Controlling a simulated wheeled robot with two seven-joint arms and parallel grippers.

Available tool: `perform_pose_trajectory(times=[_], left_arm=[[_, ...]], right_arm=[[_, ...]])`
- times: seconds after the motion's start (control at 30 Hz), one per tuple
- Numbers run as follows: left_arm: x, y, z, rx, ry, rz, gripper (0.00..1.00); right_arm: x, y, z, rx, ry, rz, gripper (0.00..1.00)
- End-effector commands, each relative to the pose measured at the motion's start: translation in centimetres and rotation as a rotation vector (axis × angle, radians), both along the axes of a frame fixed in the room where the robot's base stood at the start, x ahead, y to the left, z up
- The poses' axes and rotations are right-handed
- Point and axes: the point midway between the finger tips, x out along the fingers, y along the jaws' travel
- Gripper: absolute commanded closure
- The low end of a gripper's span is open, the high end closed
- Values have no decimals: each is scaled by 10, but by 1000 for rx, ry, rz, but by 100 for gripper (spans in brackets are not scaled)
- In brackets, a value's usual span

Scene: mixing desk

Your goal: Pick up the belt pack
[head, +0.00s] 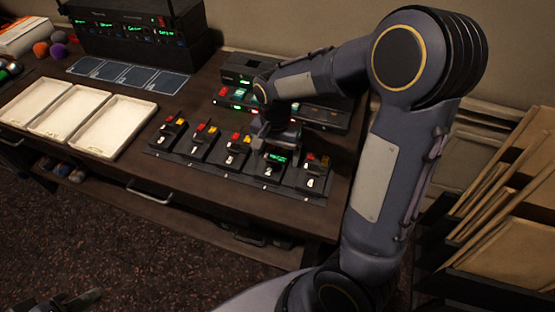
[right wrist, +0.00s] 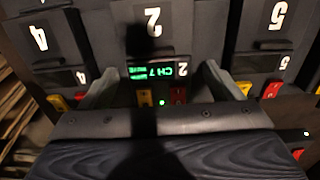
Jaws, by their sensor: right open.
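Several black belt packs stand in a row in a dark rack (head: 235,172) near the desk's front edge. The belt pack numbered 2 (head: 272,171) has a lit green screen; in the right wrist view (right wrist: 153,25) the screen reads CH 7. My right gripper (head: 276,138) is over this pack, partly hidden by my arm in the head view. In the right wrist view its open fingers (right wrist: 161,88) stand on either side of the pack's top end. I cannot tell whether they touch it. My left gripper (head: 68,301) shows only partly at the bottom left, away from the desk.
Belt packs 4 (head: 311,183) and 5 (head: 231,162) stand close on either side. Behind is a console with lit buttons (head: 238,99). White trays (head: 112,128) lie at left, a rack unit (head: 140,35) at the back. A sorter with envelopes (head: 500,205) stands right.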

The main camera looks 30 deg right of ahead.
Motion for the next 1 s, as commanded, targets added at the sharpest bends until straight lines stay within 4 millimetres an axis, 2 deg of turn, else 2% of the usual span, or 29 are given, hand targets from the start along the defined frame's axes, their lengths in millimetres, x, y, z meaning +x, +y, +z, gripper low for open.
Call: perform_pose_trajectory(times=[0.07,0.47,0.77,1.0], left_arm=[[0,0,1,0,0,0,64],[0,0,1,0,0,0,64],[0,0,3,0,0,0,64],[0,0,15,0,0,0,64]], right_arm=[[0,0,1,0,0,0,15],[0,0,1,0,0,-1,66],[0,-1,3,0,0,-1,66],[2,-3,16,0,0,-1,66]])
